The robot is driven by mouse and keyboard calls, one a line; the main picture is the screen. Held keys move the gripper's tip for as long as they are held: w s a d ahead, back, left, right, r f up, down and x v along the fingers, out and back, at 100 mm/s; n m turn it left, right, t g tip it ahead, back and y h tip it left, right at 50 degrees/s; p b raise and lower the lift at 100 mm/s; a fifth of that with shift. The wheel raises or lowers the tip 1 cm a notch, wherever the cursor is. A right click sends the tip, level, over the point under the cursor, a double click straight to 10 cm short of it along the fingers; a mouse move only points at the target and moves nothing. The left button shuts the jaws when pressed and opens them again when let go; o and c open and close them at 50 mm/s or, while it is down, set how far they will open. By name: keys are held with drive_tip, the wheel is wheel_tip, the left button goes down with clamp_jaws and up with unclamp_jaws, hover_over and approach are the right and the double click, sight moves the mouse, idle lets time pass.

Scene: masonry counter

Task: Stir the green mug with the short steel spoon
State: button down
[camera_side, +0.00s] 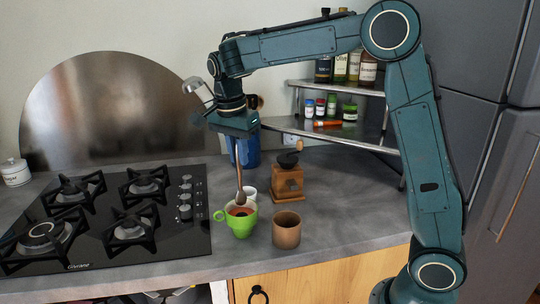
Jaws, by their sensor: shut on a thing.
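The green mug (240,226) stands upright near the front edge of the counter, its handle to the left, with reddish-brown contents at its mouth. My gripper (237,136) is above it, pointing down, and is shut on the top of a spoon (239,177). The spoon hangs nearly upright, bowl down. Its bowl is at the mug's mouth, in front of the dark opening; I cannot tell how deep it reaches. The spoon looks brownish-grey, and its upper end is hidden by the gripper.
A brown cup (287,232) stands close right of the mug, and a white cup (250,193) just behind it. A wooden grinder (288,182) and a blue utensil crock (246,153) stand further back. The gas hob (110,222) lies left; a steel shelf (330,131) holds jars.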

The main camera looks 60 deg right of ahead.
sight(242, 190)
drive_tip(key=shift+f, duration=4)
drive_tip(key=shift+s+d, duration=0.1)
